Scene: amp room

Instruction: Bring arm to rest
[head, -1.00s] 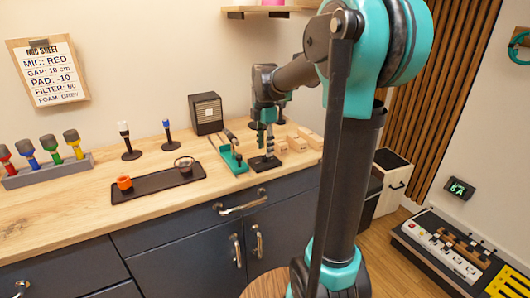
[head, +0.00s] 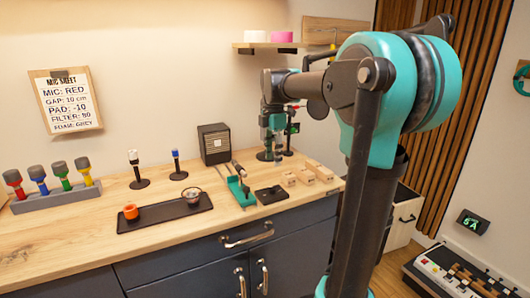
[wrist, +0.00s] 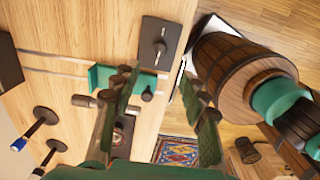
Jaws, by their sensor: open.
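My gripper (head: 274,136) hangs at the end of my bent arm over the back of the wooden counter (head: 90,232), right of the black speaker box. It is above and behind the black plate (head: 270,194) in the head view. In the wrist view my gripper (wrist: 160,110) shows two green fingers spread wide apart, with nothing held between them. The black plate with its short peg (wrist: 160,42) lies beyond the fingers. The green stand (head: 240,190) shows next to the plate, and also behind the left finger in the wrist view (wrist: 98,78).
The speaker box (head: 214,144), wooden blocks (head: 304,175) and a dark tray (head: 165,212) with an orange ring (head: 131,211) share the counter. Small stands and a rack of coloured mics (head: 55,195) are further left.

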